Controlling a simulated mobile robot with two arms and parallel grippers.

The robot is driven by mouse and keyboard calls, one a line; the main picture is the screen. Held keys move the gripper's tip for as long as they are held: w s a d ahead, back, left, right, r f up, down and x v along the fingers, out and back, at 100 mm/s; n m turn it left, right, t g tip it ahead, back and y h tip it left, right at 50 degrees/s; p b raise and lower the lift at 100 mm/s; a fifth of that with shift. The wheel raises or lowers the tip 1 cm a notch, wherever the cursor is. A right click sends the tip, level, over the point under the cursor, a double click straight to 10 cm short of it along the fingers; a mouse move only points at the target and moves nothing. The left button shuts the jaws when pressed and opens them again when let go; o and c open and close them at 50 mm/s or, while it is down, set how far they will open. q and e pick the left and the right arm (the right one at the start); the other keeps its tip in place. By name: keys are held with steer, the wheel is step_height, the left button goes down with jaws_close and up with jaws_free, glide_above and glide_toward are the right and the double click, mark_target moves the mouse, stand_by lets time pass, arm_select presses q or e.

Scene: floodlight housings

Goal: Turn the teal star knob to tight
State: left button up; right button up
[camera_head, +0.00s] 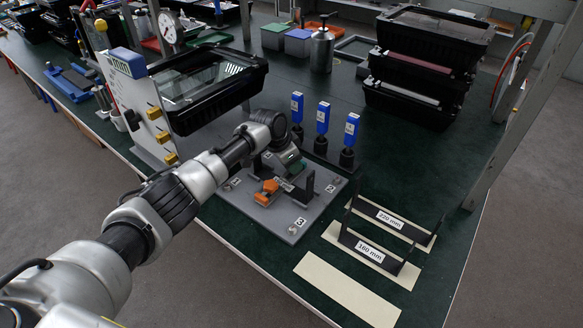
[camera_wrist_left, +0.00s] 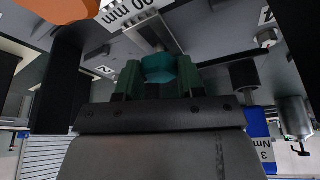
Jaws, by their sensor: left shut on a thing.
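The teal star knob (camera_wrist_left: 158,68) shows in the left wrist view between the two dark green fingers of my left gripper (camera_wrist_left: 159,80). The fingers are shut on it from both sides. In the head view my left gripper (camera_head: 289,163) reaches down over the back of a grey fixture plate (camera_head: 240,198); the knob there is mostly hidden by the gripper, and I cannot make out its turn position.
An orange clamp part (camera_head: 267,190) and a dark upright bracket (camera_head: 305,186) stand on the plate close to the gripper. Blue-handled drivers (camera_head: 322,118) stand just behind. Black housings (camera_head: 425,65) are stacked at the back right. Labelled gauge brackets (camera_head: 375,252) stand at the front right.

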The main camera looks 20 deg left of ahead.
arm_select(q)
steer(key=m+b, duration=0.2)
steer(key=m+g+b, duration=0.1)
steer(key=b, duration=0.1)
steer(key=m+g+h+b, duration=0.1)
steer(key=m+b, duration=0.1)
steer(key=shift+w+a+f+m, duration=0.1)
steer(key=shift+w+f+m, duration=0.1)
steer(key=shift+f+m, duration=0.15)
steer(key=shift+r+m+g+b, duration=0.15)
steer(key=shift+m+g+b, duration=0.15)
steer(key=shift+m+b, duration=0.55)
steer(key=shift+b, duration=0.4)
arm_select(e)
step_height(320, 180, down, 9)
arm_select(q)
steer(key=m+g+b, duration=0.1)
steer(key=m+b, duration=0.1)
steer(key=b, duration=0.1)
steer(key=shift+w+r+m, duration=0.1)
steer(key=shift+m, duration=0.2)
steer(key=shift+r, duration=0.1)
arm_select(e)
steer(key=w+a+r, duration=0.2)
steer(key=w+r, duration=0.4)
steer(key=w, duration=0.6)
steer(key=shift+w+a+t, duration=0.15)
steer(key=shift+w+t, duration=0.05)
steer(key=shift+t, duration=0.2)
